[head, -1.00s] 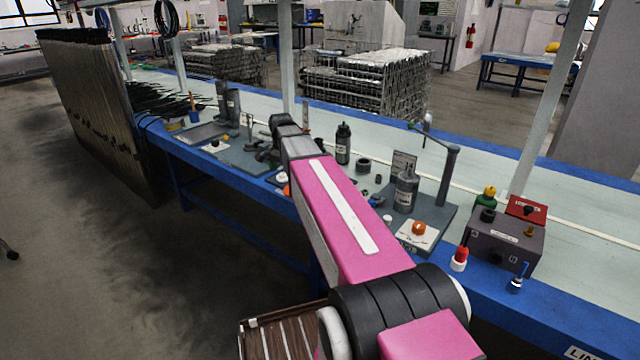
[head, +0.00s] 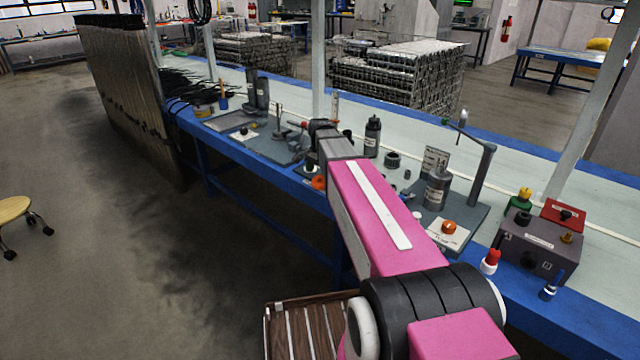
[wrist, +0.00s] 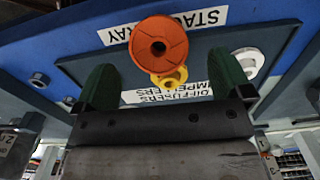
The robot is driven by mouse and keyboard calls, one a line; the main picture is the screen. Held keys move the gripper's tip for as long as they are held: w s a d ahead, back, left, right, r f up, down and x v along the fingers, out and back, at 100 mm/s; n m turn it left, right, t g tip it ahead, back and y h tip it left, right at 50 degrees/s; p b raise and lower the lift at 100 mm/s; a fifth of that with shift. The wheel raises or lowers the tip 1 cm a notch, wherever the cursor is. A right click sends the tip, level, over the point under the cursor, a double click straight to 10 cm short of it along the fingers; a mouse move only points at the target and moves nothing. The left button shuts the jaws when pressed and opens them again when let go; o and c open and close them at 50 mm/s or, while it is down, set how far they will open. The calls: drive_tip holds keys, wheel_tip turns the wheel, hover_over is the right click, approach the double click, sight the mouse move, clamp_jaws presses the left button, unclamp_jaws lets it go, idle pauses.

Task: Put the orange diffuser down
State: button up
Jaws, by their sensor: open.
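The orange diffuser (wrist: 158,43) is a round, ring-like part in the wrist view, with a yellow part (wrist: 170,76) partly behind it. It lies over the edge of the grey tray (wrist: 85,70) with the diffusers and impellers label, and overlaps the stage tray label. My gripper (wrist: 163,62) is open, with one green finger on each side of the diffuser and a visible gap to both. In the head view an orange spot, the diffuser (head: 318,183), shows at the bench's front edge beside my arm, which hides most of the gripper there.
The blue-edged bench (head: 270,168) carries a black bottle (head: 372,137), a grey canister (head: 437,190), an orange button on a white plate (head: 449,227) and a dark control box (head: 540,243). A lamp-like post stands near the canister. A stool (head: 15,210) is at far left; floor there is clear.

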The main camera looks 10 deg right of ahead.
sight(320, 178)
wheel_tip(320, 178, down, 3)
drive_tip(key=shift+f, duration=0.2)
drive_tip(key=shift+c, duration=0.3)
drive_tip(key=c, duration=1)
drive_tip(key=shift+r, duration=0.2)
